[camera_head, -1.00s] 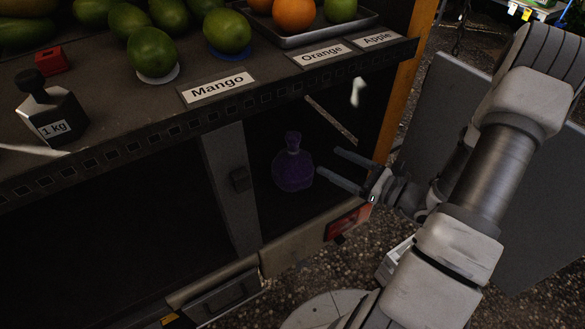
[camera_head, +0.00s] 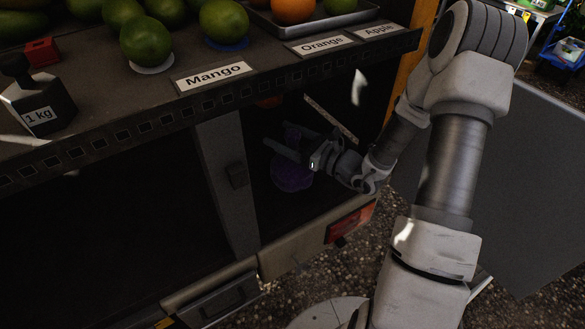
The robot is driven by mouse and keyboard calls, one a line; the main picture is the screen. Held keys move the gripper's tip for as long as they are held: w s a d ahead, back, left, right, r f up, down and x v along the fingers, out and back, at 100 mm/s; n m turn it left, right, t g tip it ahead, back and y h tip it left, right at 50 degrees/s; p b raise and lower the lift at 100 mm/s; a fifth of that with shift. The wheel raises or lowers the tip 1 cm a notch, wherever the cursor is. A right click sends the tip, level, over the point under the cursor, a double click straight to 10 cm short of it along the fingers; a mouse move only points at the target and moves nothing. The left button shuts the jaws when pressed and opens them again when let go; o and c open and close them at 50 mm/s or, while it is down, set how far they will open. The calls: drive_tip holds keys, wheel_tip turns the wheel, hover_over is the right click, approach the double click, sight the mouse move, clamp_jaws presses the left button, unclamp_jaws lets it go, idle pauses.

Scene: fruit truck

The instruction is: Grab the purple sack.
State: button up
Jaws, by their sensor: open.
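The purple sack (camera_head: 291,178) stands inside the dark open compartment below the shelf. Its lower body shows, and its upper part is mostly hidden behind my gripper. My gripper (camera_head: 283,142) is open and reaches into the compartment from the right. Its two fingers point left, at the height of the sack's neck. One finger crosses in front of the sack. I cannot tell whether the fingers touch the sack or whether the neck is between them.
The shelf edge with a Mango label (camera_head: 213,76) overhangs the compartment. A grey post (camera_head: 228,185) bounds it on the left and an orange post (camera_head: 407,75) on the right. A 1 kg weight (camera_head: 38,101), mangoes (camera_head: 146,42) and a tray (camera_head: 312,27) stand on the shelf.

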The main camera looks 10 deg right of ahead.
drive_tip(key=shift+w+a, duration=0.15)
drive_tip(key=shift+w, duration=0.05)
clamp_jaws()
idle(0.3)
idle(1.0)
